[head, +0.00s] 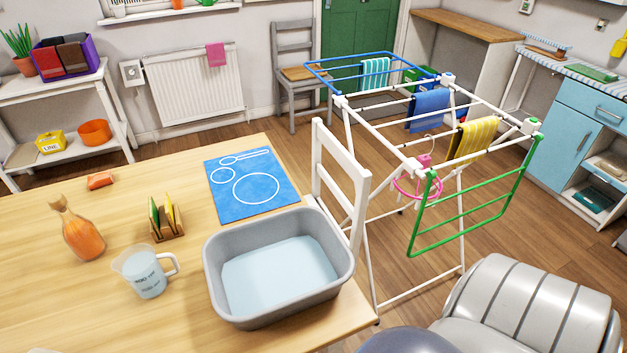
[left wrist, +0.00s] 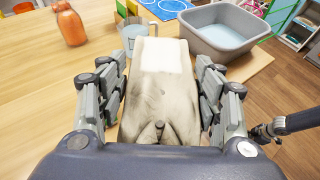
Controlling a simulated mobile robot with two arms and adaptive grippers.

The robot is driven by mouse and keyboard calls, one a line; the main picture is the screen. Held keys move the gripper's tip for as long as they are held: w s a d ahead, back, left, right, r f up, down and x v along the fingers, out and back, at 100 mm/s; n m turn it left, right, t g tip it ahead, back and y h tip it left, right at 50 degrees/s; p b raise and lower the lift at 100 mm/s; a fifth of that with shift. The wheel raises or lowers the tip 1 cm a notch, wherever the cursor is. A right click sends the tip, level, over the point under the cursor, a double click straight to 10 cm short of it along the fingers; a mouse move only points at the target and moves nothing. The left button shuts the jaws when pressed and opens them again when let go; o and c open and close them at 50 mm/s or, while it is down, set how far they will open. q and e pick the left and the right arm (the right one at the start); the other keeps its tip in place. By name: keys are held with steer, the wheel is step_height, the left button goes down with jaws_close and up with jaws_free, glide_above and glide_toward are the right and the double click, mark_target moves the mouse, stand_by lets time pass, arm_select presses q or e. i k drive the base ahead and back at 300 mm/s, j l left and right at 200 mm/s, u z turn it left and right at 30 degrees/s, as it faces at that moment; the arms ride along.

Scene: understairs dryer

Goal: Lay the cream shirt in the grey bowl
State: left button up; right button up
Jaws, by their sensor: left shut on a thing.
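The grey bowl (head: 222,292) stands on the wooden table near its right edge, with a flat pale blue, water-like surface inside. It also shows in the left wrist view (left wrist: 207,37), at the upper right, beyond my left gripper. My left gripper (left wrist: 160,100) is shut on the cream shirt (left wrist: 162,92). The shirt lies between its fingers as a folded, creased bundle, with a brighter flat part at its far end. The shirt is apart from the bowl. A dark part (left wrist: 268,132), perhaps of my right arm, shows at the right of the left wrist view; its jaws are unclear.
A measuring jug (head: 145,274), an orange bottle (head: 82,233), a small rack (head: 166,232) and a blue mat (head: 250,182) are on the table near the bowl. A white chair (head: 338,180) and a drying rack (head: 475,235) stand beyond the table's right edge.

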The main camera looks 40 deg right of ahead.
mark_target(280, 278)
steer(key=k+l, duration=0.1)
steer(key=l, duration=0.25)
steer(key=k+l, duration=0.1)
steer(key=l, duration=0.25)
steer(key=k+l, duration=0.1)
steer(key=l, duration=0.2)
steer(key=k+l, duration=0.1)
steer(key=l, duration=0.25)
steer(key=i+l, duration=0.45)
steer(key=l, duration=0.3)
steer(key=u, duration=0.05)
